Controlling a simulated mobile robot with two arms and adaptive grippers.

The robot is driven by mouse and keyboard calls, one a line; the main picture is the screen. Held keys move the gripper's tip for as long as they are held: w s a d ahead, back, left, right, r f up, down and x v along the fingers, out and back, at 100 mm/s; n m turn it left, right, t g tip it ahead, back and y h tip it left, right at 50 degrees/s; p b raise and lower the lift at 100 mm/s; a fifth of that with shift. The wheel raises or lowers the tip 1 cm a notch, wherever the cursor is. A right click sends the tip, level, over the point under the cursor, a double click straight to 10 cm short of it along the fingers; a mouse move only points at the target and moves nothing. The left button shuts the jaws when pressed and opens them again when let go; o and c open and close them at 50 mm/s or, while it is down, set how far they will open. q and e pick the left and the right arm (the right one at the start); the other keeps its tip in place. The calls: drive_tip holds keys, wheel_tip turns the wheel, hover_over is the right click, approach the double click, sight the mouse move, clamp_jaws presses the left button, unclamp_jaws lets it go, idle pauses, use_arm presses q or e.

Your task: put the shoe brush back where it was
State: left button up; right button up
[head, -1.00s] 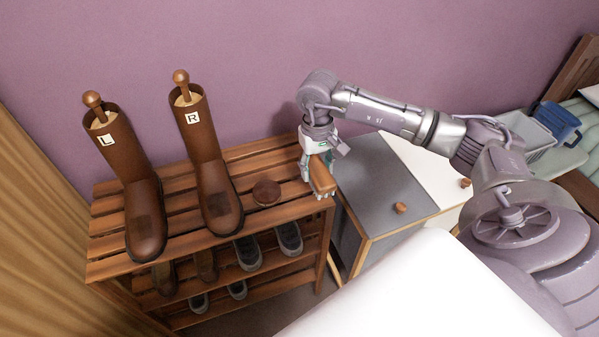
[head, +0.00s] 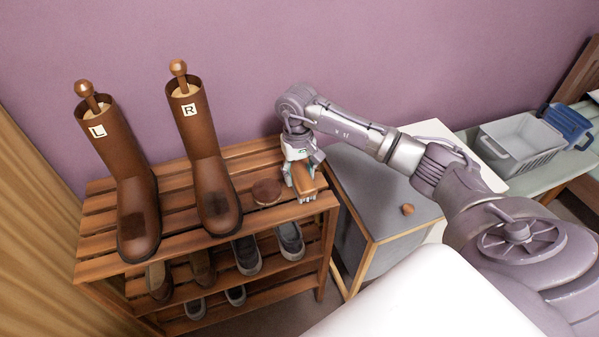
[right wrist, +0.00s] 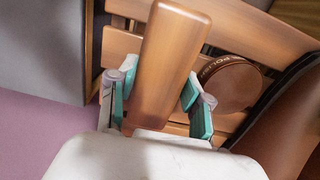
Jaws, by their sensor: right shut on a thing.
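The shoe brush (head: 305,183) has a brown wooden back and pale bristles below. My right gripper (head: 301,184) is shut on it at the right end of the rack's top shelf. In the right wrist view the brush (right wrist: 172,60) lies between the two teal-padded fingers (right wrist: 158,97). Whether its bristles touch the slats I cannot tell. A round brown polish tin (head: 267,192) sits just left of the brush; it also shows in the right wrist view (right wrist: 230,84). My left gripper is not in view.
Two brown boots, marked L (head: 130,180) and R (head: 208,150), stand left on the slatted wooden rack (head: 160,247). Shoes (head: 247,255) fill the lower shelves. A grey-topped cabinet (head: 370,200) stands right of the rack. A grey basket (head: 520,140) is further right.

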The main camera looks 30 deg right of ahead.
sight(298, 172)
drive_tip(key=shift+f+b, duration=0.25)
drive_tip(key=shift+b, duration=0.05)
drive_tip(key=o, duration=1.1)
drive_tip(key=shift+r, duration=0.1)
drive_tip(key=shift+r+p, duration=0.35)
drive_tip(key=shift+r, duration=0.1)
wheel_tip(298, 172, up, 12)
drive_tip(key=shift+w+f+b, duration=0.25)
drive_tip(key=shift+b, duration=0.2)
